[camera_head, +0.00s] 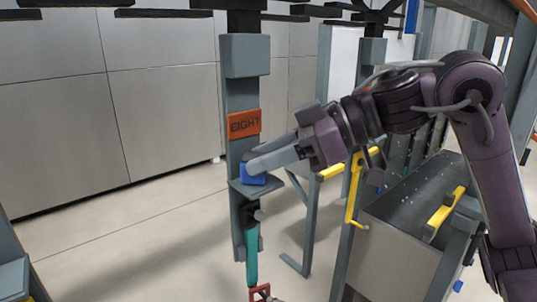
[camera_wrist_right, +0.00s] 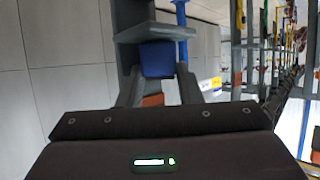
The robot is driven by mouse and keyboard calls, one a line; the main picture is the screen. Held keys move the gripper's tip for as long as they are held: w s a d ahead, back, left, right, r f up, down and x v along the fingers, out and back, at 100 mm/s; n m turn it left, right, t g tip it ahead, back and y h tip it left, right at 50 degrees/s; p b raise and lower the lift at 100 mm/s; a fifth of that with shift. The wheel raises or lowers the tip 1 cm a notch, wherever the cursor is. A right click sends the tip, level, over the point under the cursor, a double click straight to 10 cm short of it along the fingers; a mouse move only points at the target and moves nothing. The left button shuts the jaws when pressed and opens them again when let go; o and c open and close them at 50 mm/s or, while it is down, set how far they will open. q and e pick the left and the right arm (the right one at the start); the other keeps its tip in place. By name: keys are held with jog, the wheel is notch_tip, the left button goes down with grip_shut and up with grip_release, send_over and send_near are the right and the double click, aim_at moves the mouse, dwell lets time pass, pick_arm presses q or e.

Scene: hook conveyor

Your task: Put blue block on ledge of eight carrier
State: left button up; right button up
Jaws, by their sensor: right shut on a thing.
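The grey eight carrier (camera_head: 241,98) hangs upright and bears an orange sign reading EIGHT (camera_head: 244,124). Its small ledge (camera_head: 258,188) sticks out below the sign. My right gripper (camera_head: 255,164) reaches in from the right and is shut on the blue block (camera_head: 252,178), which is at the ledge's top face. The right wrist view shows the blue block (camera_wrist_right: 158,60) between the two fingers, against or very close to the ledge (camera_wrist_right: 155,33). I cannot tell whether the ledge bears its weight. My left gripper is not in view.
A teal tool (camera_head: 251,257) hangs on the carrier below the ledge, with a red piece (camera_head: 260,292) at its bottom. Yellow pieces (camera_head: 355,190) hang on a carrier to the right. The floor at left is clear.

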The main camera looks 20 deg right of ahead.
jog(key=shift+f, duration=0.1)
jog(key=shift+f, duration=0.2)
jog(key=o, duration=1.1)
jog(key=shift+c, duration=0.2)
jog(key=shift+r, duration=0.1)
